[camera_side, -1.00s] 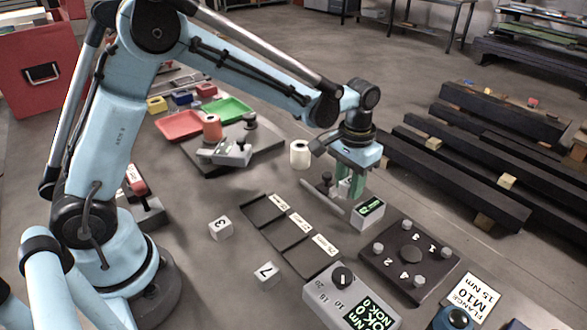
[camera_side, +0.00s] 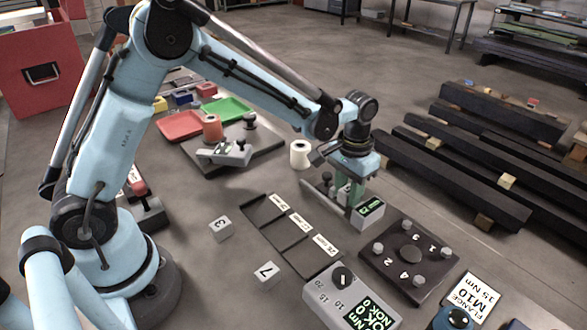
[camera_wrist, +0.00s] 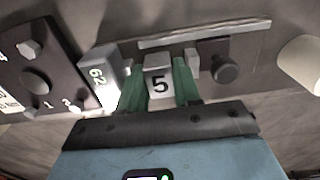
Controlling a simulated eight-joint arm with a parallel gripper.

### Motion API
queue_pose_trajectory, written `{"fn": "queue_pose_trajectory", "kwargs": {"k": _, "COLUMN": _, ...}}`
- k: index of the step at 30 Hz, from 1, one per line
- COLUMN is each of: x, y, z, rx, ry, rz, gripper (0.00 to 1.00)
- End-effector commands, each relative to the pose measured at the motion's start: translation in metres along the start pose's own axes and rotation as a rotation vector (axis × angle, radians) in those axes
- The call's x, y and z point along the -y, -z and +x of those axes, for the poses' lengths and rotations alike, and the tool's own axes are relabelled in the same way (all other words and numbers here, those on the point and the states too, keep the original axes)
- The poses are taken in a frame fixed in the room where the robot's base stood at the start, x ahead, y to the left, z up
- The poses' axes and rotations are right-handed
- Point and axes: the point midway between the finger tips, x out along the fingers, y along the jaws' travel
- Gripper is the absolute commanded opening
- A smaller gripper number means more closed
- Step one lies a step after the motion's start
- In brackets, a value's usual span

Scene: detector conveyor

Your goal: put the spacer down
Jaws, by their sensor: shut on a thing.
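The spacer (camera_wrist: 160,83), a pale block marked 5, sits between the green fingers of my gripper (camera_wrist: 160,90) in the wrist view. The gripper is shut on it. In the side view my gripper (camera_side: 350,192) points down, low over the measuring device, whose lit display box (camera_side: 369,215) is just right of the fingers. The display (camera_wrist: 99,77) is left of the spacer in the wrist view. The fingers mostly hide the spacer in the side view. I cannot tell whether its underside touches anything.
A three-slot tray (camera_side: 279,223) with labels lies left of the device. Cubes marked 3 (camera_side: 220,229) and 7 (camera_side: 267,275) lie on the floor surface. A dark bolt plate (camera_side: 409,262) is at right. A cream cylinder (camera_side: 299,154) stands behind.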

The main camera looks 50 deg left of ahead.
Motion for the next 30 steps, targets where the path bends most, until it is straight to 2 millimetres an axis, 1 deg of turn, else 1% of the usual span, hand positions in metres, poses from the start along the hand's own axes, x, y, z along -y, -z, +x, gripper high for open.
{"fn": "queue_pose_trajectory", "kwargs": {"k": 14, "x": 0.000, "y": 0.000, "z": 0.009, "rx": 0.000, "ry": 0.000, "rz": 0.000, "gripper": 0.00}}
{"fn": "queue_pose_trajectory", "kwargs": {"k": 15, "x": 0.000, "y": 0.000, "z": 0.009, "rx": 0.000, "ry": 0.000, "rz": 0.000, "gripper": 0.34}}
{"fn": "queue_pose_trajectory", "kwargs": {"k": 20, "x": 0.000, "y": 0.000, "z": 0.009, "rx": 0.000, "ry": 0.000, "rz": 0.000, "gripper": 0.59}}
{"fn": "queue_pose_trajectory", "kwargs": {"k": 21, "x": 0.000, "y": 0.000, "z": 0.009, "rx": 0.000, "ry": 0.000, "rz": 0.000, "gripper": 0.62}}
{"fn": "queue_pose_trajectory", "kwargs": {"k": 26, "x": 0.000, "y": 0.000, "z": 0.007, "rx": 0.000, "ry": 0.000, "rz": 0.000, "gripper": 0.62}}
{"fn": "queue_pose_trajectory", "kwargs": {"k": 30, "x": 0.000, "y": 0.000, "z": -0.005, "rx": 0.000, "ry": 0.000, "rz": 0.000, "gripper": 0.62}}
